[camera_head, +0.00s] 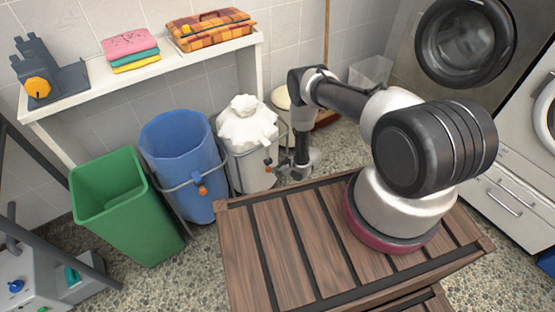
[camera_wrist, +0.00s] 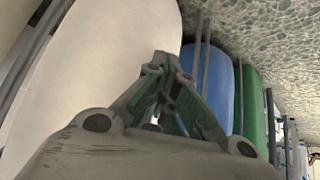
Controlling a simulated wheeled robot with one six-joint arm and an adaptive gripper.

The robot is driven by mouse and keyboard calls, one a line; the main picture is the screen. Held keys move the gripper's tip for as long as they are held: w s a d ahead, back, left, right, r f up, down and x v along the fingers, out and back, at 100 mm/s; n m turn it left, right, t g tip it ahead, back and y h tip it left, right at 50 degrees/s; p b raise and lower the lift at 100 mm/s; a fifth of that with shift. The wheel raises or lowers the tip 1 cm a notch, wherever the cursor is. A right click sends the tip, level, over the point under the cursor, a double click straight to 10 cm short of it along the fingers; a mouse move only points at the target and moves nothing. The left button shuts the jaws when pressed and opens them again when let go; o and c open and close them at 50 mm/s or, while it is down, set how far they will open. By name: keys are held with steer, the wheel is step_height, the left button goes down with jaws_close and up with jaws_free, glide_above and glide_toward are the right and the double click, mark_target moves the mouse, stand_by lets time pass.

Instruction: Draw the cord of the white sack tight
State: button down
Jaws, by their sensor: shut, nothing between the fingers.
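The white sack (camera_head: 250,168) stands against the wall between the blue sack and the wooden table. Its crumpled top (camera_head: 243,122) is bunched upward above the rim. In the head view my wrist is low, just right of the sack. Whether the fingertips touch the sack cannot be told.
The blue sack (camera_head: 180,150) in a metal frame and the green bin (camera_head: 130,215) stand to the left. A shelf (camera_head: 150,75) with folded towels runs above. The slatted wooden table (camera_head: 290,240) is in front, bare beside my arm. Washing machines stand at right.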

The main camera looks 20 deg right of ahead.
steer(key=shift+r, duration=0.1)
steer(key=v, duration=1.2)
steer(key=s+d+f+m+g+h, duration=0.1)
steer(key=s+d+f+g, duration=0.15)
steer(key=s, duration=0.35)
steer(key=s+d+f+m+g+h, duration=0.1)
steer(key=s+d+g+h, duration=0.15)
steer(key=s, duration=0.35)
steer(key=s+d+r+m+g, duration=0.1)
steer(key=s+d+r+g, duration=0.1)
steer(key=d+r, duration=0.25)
steer(key=d+r+m+g+h, duration=0.1)
steer(key=d+r+m+h, duration=0.1)
steer(key=r, duration=1.6)
steer(key=d+r+m+g+h, duration=0.1)
steer(key=d+r+m, duration=0.1)
steer(key=r, duration=1.5)
steer(key=s+a+r+t, duration=0.1)
steer(key=s+r, duration=0.3)
steer(key=r, duration=0.7)
steer(key=s+a+r+m+t, duration=0.1)
steer(key=s+r+t, duration=0.3)
steer(key=r, duration=0.7)
steer(key=s+a+r+m+t, duration=0.1)
steer(key=s+r, duration=0.5)
steer(key=r, duration=0.6)
steer(key=shift+a+t+y, duration=0.45)
steer(key=shift+a+t, duration=0.45)
